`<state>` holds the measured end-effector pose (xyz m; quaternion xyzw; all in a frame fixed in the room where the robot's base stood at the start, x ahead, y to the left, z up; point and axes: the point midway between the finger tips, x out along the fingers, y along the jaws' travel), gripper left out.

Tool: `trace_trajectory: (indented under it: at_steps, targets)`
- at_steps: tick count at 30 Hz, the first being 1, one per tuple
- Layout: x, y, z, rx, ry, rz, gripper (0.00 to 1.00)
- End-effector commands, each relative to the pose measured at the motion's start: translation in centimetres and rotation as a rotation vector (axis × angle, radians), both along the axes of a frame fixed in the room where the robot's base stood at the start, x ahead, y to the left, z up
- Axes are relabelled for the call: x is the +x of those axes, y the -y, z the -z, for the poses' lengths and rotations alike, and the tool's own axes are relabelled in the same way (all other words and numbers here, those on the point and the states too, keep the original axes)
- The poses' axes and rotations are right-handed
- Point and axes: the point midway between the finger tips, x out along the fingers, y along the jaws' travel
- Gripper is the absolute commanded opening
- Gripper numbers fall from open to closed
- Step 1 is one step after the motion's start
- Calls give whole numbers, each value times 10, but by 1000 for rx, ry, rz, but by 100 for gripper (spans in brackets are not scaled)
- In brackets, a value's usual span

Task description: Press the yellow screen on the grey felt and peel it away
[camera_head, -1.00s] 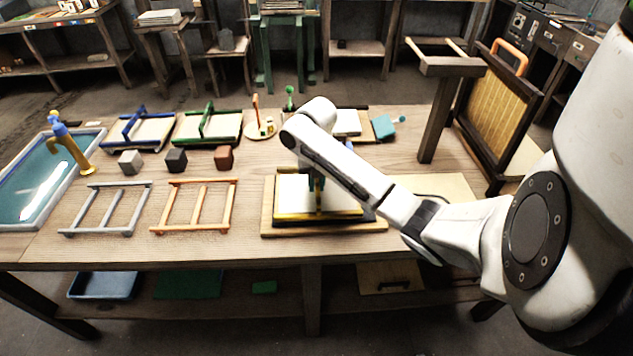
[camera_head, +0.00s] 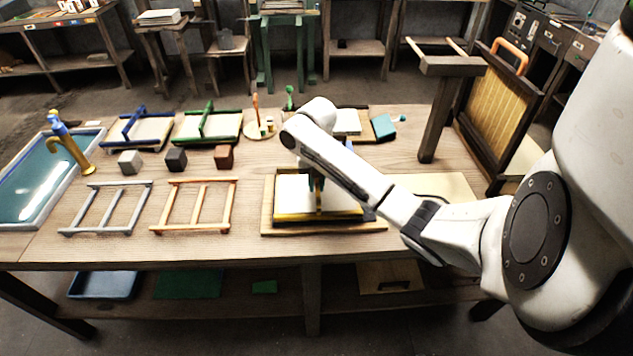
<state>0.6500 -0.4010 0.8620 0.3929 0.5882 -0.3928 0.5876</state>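The yellow screen (camera_head: 292,217) lies over a wooden board (camera_head: 268,218) at the front middle of the table. Its yellow front edge shows, with a pale sheet and dark edging inside. My gripper (camera_head: 318,191) is at the middle of the screen, pointing down and mostly hidden behind my own arm. Whether its fingers are open, or shut on a bar of the screen, is too small to tell. I cannot make out the grey felt; it may be hidden under the screen.
Orange (camera_head: 194,228) and grey (camera_head: 97,232) frames lie left of the screen. Behind them are several small blocks and blue (camera_head: 138,124) and green (camera_head: 207,124) screens. A water vat (camera_head: 45,170) stands far left. A post (camera_head: 437,120) and hanging mould (camera_head: 492,105) rise at right.

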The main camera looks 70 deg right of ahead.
Motion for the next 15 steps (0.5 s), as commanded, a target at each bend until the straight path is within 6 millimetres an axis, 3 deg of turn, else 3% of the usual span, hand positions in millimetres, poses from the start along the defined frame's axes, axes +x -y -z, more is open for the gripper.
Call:
trace_trajectory:
  at_steps: [15]
  targets:
    - [0, 0, 7, 0, 0, 0, 0]
